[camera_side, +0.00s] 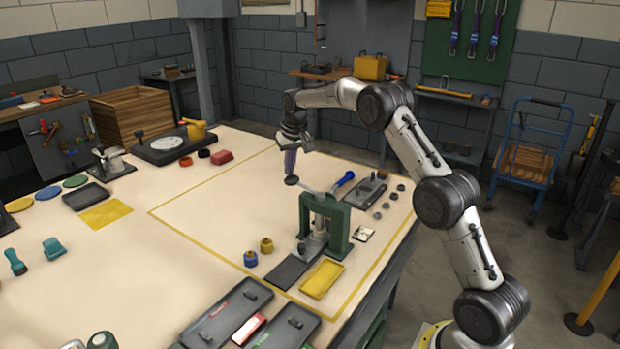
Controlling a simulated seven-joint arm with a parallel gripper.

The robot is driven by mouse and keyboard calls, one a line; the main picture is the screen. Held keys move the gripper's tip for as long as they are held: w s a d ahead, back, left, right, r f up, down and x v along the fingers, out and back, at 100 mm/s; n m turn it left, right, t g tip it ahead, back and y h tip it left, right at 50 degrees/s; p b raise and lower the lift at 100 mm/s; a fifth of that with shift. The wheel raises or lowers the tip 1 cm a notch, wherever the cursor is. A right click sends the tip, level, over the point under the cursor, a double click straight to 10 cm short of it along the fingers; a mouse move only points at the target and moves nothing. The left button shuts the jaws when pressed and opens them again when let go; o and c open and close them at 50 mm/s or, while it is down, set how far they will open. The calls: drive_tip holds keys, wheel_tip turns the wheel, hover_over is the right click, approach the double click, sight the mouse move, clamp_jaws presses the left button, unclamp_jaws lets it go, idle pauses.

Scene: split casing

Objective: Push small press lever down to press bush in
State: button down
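The small press (345,222) has a green frame and stands on the right part of the table. Its lever (308,188) runs from the top of the frame to the left and slightly up, ending in a dark round knob (291,180). My gripper (291,173) points down at the knob, at or just above it; I cannot tell whether they touch. The fingers look close together, but are too small to tell open from shut. A silvery ram or post (319,226) shows inside the frame. I cannot make out the bush.
A blue-handled tool (344,180) and a grey tray (365,192) lie behind the press. A yellow tray (322,278) and a dark plate (285,272) lie in front. Small blue (250,258) and brass (266,245) parts stand to the left. The table left of the lever is clear.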

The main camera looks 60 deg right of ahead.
wheel_tip(320, 180, up, 9)
idle(0.8)
drive_tip(key=shift+f, duration=0.1)
drive_tip(key=s+a+r+n+t, duration=0.1)
drive_tip(key=s+a+r, duration=0.4)
drive_tip(key=a+r, duration=0.3)
drive_tip(key=s+a+r+n+t, duration=0.1)
drive_tip(key=s+a+r+t, duration=0.1)
drive_tip(key=s+a+r, duration=0.6)
drive_tip(key=s+a+r+n, duration=0.2)
drive_tip(key=s+a, duration=0.2)
drive_tip(key=s, duration=0.7)
drive_tip(key=s+a+f+n, duration=0.1)
drive_tip(key=s+a+f, duration=0.1)
drive_tip(key=s+f, duration=0.6)
drive_tip(key=s+a+f+n+y, duration=0.1)
drive_tip(key=s+a+f, duration=0.1)
drive_tip(key=s+f, duration=0.7)
drive_tip(key=shift+s+f+y, duration=0.15)
drive_tip(key=shift+s+y, duration=0.05)
drive_tip(key=shift+y, duration=0.1)
